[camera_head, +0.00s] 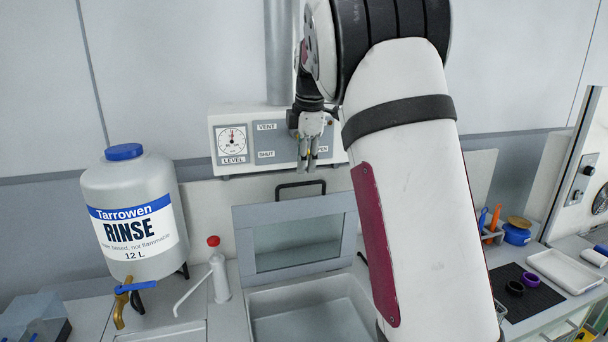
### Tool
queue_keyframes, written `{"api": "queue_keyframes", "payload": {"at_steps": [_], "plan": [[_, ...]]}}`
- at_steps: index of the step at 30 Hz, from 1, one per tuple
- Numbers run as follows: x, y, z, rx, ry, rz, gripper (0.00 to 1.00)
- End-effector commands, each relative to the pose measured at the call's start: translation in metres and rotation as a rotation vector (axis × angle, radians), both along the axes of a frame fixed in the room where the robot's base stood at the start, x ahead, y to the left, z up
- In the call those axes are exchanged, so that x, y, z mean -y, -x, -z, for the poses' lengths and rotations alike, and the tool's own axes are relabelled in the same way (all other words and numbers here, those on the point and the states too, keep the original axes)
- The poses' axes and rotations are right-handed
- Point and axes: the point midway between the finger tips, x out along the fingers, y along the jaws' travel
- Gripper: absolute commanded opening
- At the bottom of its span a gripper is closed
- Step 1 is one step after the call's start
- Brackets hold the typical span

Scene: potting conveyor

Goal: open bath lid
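The bath lid (345,225) is a grey frame with a window. It stands raised at the back edge of the bath (262,300), leaning back, and the bath's inside is in view. Its black handle (300,184) is at the top edge of the lid. My gripper (308,168) points down just above the handle, in front of the wall panel, and looks apart from the handle. Its fingers are close together with nothing visible between them, but their opening is hard to judge. My arm hides the right part of the bath.
A large rinse container (135,255) with a brass tap and a red-capped squeeze bottle (219,270) stand left of the bath. Behind is a vent panel (262,155) with a level gauge. A black mat (540,295) and a white tray (566,270) lie right.

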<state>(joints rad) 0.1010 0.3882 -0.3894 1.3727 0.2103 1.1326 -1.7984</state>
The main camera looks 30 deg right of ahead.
Motion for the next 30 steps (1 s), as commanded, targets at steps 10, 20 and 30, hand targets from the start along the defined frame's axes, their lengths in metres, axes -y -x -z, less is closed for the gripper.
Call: {"api": "queue_keyframes", "payload": {"at_steps": [10, 20, 30], "plan": [[0.003, -0.013, 0.048, -0.001, 0.0, 0.0, 0.3], [0.005, -0.015, 0.055, 0.001, 0.0, 0.001, 0.3], [0.004, -0.015, 0.054, 0.001, 0.0, 0.001, 0.0]]}}
